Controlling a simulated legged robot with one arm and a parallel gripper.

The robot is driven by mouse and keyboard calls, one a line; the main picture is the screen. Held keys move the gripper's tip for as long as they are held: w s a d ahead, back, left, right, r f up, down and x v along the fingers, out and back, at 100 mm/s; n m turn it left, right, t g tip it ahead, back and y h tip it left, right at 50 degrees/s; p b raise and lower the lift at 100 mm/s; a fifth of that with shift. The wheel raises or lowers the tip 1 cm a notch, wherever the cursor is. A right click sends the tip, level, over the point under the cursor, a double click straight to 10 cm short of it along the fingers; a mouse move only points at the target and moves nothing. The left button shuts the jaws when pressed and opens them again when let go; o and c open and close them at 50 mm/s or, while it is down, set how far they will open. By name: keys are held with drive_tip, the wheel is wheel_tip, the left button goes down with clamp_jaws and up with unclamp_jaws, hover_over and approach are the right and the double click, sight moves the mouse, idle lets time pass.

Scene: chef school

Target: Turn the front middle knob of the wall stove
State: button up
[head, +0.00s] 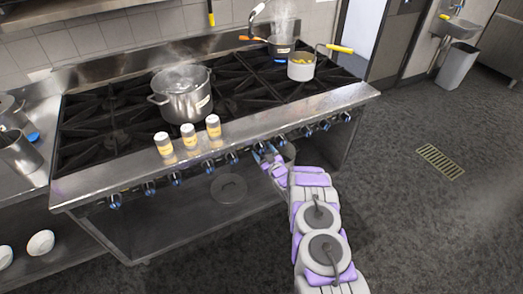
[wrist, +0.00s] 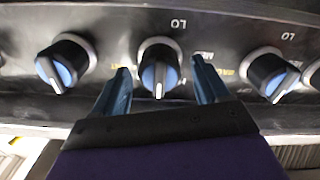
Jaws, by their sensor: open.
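The wall stove (head: 130,185) is a long steel range with black grates and a row of black and blue knobs along its front edge. In the wrist view one knob (wrist: 160,70) stands in the middle, its pale pointer directed down, with "LO" printed above it. My gripper (wrist: 162,80) is open, one blue finger on each side of this knob. I cannot tell whether the fingers touch it. In the head view my gripper (head: 268,154) is at the stove front, right of the centre, and my arm partly hides the knobs there.
Neighbouring knobs stand close by, left (wrist: 66,63) and right (wrist: 271,74). Three spice jars (head: 189,136) stand on the stove's front ledge. A steaming pot (head: 183,97) and a smaller pan (head: 301,68) sit on the grates. The floor (head: 430,220) at the right is open.

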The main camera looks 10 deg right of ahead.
drive_tip(key=p+v, duration=0.3)
drive_tip(key=v, duration=1.3)
drive_tip(key=shift+a, duration=0.1)
drive_tip(key=w+r+g+h, duration=0.2)
drive_tip(key=w+r+g, duration=0.25)
drive_tip(key=r, duration=0.55)
drive_tip(key=s+r+m+g+h, duration=0.25)
drive_tip(key=s+r+g, duration=0.25)
drive_tip(key=s+r, duration=0.7)
drive_tip(key=s+a+r+m+g, duration=0.1)
drive_tip(key=s+r+g, duration=0.2)
drive_tip(key=s, duration=1.1)
drive_tip(key=s+a+r+m+g, duration=0.1)
drive_tip(key=s+r, duration=0.6)
drive_tip(key=s, duration=0.7)
drive_tip(key=s+a+r+m+g+h, duration=0.1)
drive_tip(key=s+r+g, duration=0.4)
drive_tip(key=s, duration=0.9)
drive_tip(key=shift+a+m, duration=0.45)
drive_tip(key=shift+a, duration=0.65)
drive_tip(key=shift+g, duration=0.25)
